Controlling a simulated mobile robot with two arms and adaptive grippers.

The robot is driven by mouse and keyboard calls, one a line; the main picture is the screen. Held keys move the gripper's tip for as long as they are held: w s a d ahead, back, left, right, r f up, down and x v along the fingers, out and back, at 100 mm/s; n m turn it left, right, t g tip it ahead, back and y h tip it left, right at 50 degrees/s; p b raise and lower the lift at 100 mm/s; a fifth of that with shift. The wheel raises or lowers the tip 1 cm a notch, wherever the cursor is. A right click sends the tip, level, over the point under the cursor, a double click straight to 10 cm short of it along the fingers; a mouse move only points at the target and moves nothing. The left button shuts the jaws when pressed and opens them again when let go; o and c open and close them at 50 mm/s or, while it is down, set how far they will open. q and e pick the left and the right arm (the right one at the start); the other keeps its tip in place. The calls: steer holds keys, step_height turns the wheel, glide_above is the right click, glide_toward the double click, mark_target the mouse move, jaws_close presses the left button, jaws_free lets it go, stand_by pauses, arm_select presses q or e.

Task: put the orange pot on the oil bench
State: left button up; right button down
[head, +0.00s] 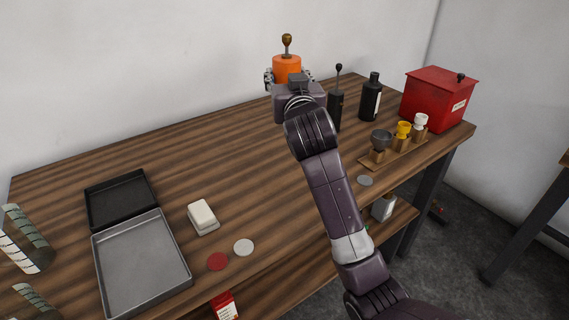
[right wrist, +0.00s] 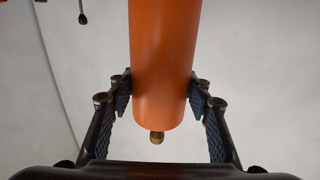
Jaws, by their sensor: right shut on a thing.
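The orange pot (head: 287,68) is an upright orange cylinder with a brass knob on top, at the far side of the wooden bench (head: 240,180) in the head view. My right gripper (head: 287,80) is shut on it, one finger on each side. In the right wrist view the pot (right wrist: 163,60) stands between the finger pads of the gripper (right wrist: 160,95), with a small brass tip at its lower end. My wrist hides the pot's lower part in the head view. I cannot tell which surface is the oil bench. My left gripper is not in view.
Dark bottles (head: 371,98) and a red box (head: 438,98) stand right of my arm, with a wooden rack (head: 392,154) of small tools nearer. A grey tray (head: 140,262), a white block (head: 202,216) and discs (head: 218,261) lie left. The bench's middle is clear.

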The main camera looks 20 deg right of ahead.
step_height(320, 180, down, 19)
steer(key=shift+s, duration=0.2)
stand_by(0.3)
steer(key=shift+b, duration=0.35)
steer(key=c, duration=1.4)
jaws_free()
steer(key=shift+f, duration=0.25)
steer(key=shift+c, duration=0.2)
steer(key=o, duration=0.4)
steer(key=shift+s, duration=0.1)
